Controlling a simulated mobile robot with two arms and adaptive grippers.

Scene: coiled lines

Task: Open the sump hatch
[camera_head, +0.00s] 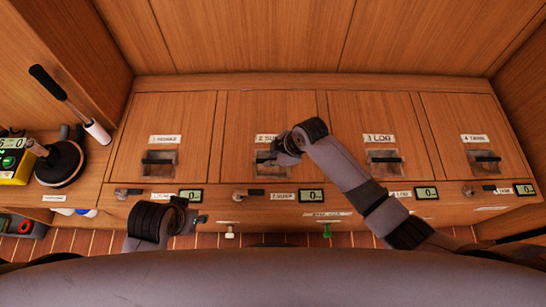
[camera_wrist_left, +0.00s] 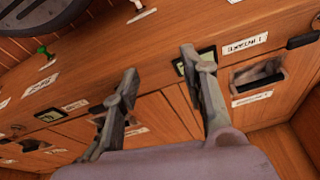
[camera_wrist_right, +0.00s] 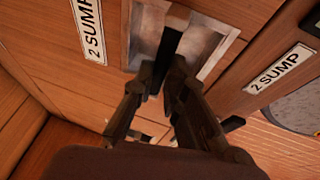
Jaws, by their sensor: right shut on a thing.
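The sump hatch (camera_head: 245,115) is the second wooden panel from the left in the head view, labelled "2 SUMP", and it looks closed and flush with its neighbours. Its dark bar handle (camera_wrist_right: 177,20) crosses a metal recess in the right wrist view. My right gripper (camera_wrist_right: 163,68) is shut on this handle; in the head view its wrist hides part of the recess. My left gripper (camera_wrist_left: 158,60) is open and empty in the left wrist view, in front of the counter's front edge by the first hatch's display.
Closed hatches flank the sump hatch: the first (camera_head: 180,110) at left, the log hatch (camera_head: 370,110) and a fourth (camera_head: 460,115) at right. The front strip carries small latches, displays (camera_head: 311,196) and knobs. A black-handled tool (camera_head: 65,100) stands at far left.

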